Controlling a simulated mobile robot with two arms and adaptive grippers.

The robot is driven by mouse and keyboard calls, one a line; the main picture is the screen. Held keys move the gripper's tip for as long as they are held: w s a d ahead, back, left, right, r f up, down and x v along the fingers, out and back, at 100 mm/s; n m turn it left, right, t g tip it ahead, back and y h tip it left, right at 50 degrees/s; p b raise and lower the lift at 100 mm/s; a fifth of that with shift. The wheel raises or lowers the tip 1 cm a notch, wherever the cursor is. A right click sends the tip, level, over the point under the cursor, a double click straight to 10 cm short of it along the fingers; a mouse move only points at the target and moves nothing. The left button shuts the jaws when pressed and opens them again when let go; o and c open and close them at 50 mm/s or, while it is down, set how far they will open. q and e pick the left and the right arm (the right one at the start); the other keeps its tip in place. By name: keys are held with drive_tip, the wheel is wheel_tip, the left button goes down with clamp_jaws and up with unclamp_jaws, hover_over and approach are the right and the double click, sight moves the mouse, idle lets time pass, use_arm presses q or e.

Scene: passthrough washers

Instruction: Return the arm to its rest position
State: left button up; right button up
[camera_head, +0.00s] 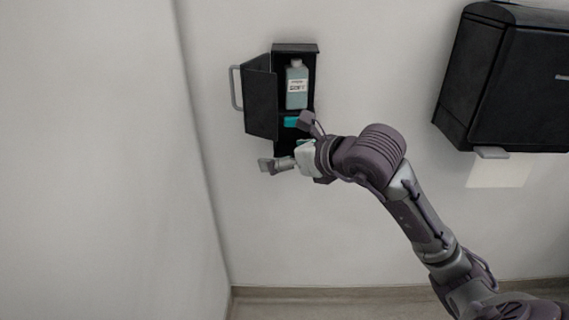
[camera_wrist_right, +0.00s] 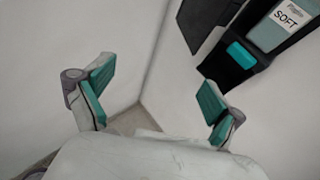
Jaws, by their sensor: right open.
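My right arm (camera_head: 415,215) reaches up from the lower right in the head view. Its gripper (camera_head: 284,142) is just in front of the lower part of a black wall dispenser (camera_head: 310,95). In the right wrist view the two teal-padded fingers of this gripper (camera_wrist_right: 158,95) are spread wide with nothing between them. The dispenser's door (camera_head: 261,97) stands open to the left. A soap bottle (camera_head: 297,88) stands upright inside, and it also shows in the right wrist view (camera_wrist_right: 275,30). The gripper covers the dispenser's bottom. My left gripper is not in view.
A larger black wall box (camera_head: 510,75) hangs at the right, with a pale sheet (camera_head: 500,170) below it. A grey handle (camera_head: 236,88) juts from the open door. A wall corner runs down at the left. The wall below the dispenser is bare.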

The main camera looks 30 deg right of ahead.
drive_tip(key=shift+s+a+f+n+y, duration=0.25)
drive_tip(key=shift+a+f+n+y, duration=0.05)
drive_tip(key=shift+a+f, duration=0.15)
drive_tip(key=shift+f, duration=0.1)
